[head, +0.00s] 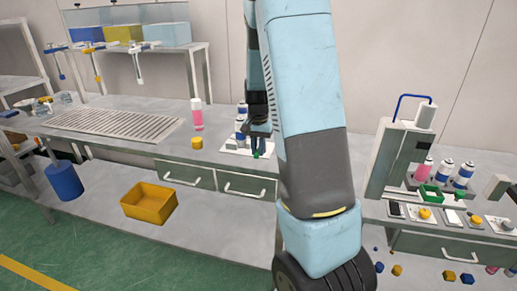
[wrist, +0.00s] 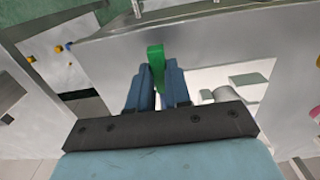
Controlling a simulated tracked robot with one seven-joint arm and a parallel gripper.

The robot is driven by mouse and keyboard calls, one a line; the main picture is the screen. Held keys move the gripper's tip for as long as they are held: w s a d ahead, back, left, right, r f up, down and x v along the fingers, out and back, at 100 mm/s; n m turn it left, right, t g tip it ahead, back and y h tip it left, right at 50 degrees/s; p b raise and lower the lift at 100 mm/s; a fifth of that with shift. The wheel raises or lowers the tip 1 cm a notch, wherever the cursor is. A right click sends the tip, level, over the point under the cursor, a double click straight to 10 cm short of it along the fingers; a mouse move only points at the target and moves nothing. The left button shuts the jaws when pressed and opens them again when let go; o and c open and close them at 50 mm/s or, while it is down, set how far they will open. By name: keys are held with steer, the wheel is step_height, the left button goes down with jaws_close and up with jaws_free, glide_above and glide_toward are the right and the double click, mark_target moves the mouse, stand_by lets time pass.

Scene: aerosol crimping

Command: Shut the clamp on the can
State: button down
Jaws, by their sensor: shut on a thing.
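In the wrist view my gripper (wrist: 157,75) is shut on a green handle (wrist: 155,53), which stands between its two blue fingers. I take the handle to be the clamp's. In the head view my gripper (head: 257,140) is low over a white plate (head: 232,147) on the bench, with a bit of green just below it. A grey cylinder (wrist: 222,94) shows beside the fingers in the wrist view. Whether the clamp is closed on a can cannot be told.
A crimping station (head: 397,158) with several cans is at right. A yellow bin (head: 149,203) sits below the bench. A slotted grate (head: 115,123) lies at left.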

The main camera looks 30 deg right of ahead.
mark_target(257, 151)
steer(key=shift+a, duration=0.1)
steer(key=c, duration=1.1)
jaws_free()
steer(key=shift+o, duration=0.2)
step_height(257, 151, up, 14)
steer(key=shift+f, duration=0.15)
steer(key=shift+w, duration=0.1)
steer(key=shift+c, duration=0.2)
